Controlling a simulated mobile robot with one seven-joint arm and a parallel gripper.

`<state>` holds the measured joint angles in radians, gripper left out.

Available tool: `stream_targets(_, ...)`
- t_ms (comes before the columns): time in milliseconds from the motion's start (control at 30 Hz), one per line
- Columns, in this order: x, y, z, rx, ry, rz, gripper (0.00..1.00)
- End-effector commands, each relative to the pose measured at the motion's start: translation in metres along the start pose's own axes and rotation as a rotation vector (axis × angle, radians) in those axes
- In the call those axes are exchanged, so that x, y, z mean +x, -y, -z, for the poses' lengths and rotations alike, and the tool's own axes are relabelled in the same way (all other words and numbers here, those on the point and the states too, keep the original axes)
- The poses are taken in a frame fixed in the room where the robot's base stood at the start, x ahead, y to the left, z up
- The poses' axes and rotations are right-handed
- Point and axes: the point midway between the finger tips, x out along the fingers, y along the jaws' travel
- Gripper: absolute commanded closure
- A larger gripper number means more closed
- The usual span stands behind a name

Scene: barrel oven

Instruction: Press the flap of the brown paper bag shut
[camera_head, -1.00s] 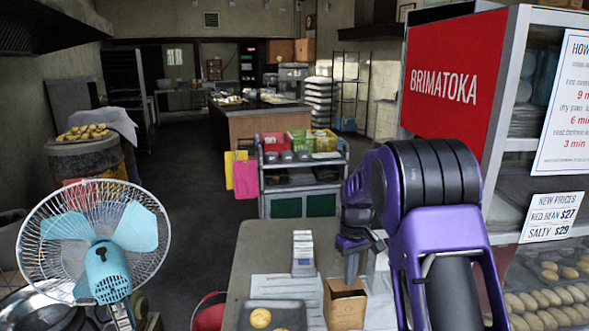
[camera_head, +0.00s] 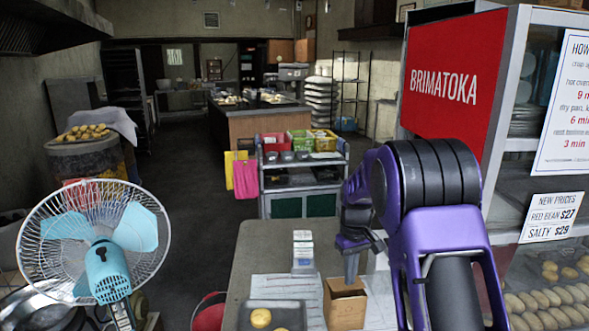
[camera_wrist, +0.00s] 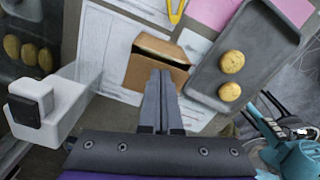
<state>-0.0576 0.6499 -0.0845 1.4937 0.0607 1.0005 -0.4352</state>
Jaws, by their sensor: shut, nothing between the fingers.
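The brown paper bag (camera_head: 345,308) stands on the counter at the bottom middle of the head view. In the wrist view the bag (camera_wrist: 141,73) shows its top, with a dark gap along the opening, so the flap (camera_wrist: 163,48) looks partly raised. In the head view my gripper (camera_head: 351,278) points down at the bag's top. I cannot tell whether the fingertips touch the flap.
A grey tray (camera_wrist: 262,45) with two round pastries lies right of the bag in the wrist view. Paper sheets (camera_wrist: 108,50) lie around the bag. The glass display case (camera_head: 550,285) is at the right.

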Motion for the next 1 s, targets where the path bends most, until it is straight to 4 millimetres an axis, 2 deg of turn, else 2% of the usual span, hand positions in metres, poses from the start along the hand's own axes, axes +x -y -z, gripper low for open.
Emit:
stream_targets(267, 0.001, 0.000, 0.000, 0.000, 0.000, 0.000, 1.00)
stream_targets(1000, 0.019, 0.000, 0.000, 0.000, 0.001, 0.000, 1.00)
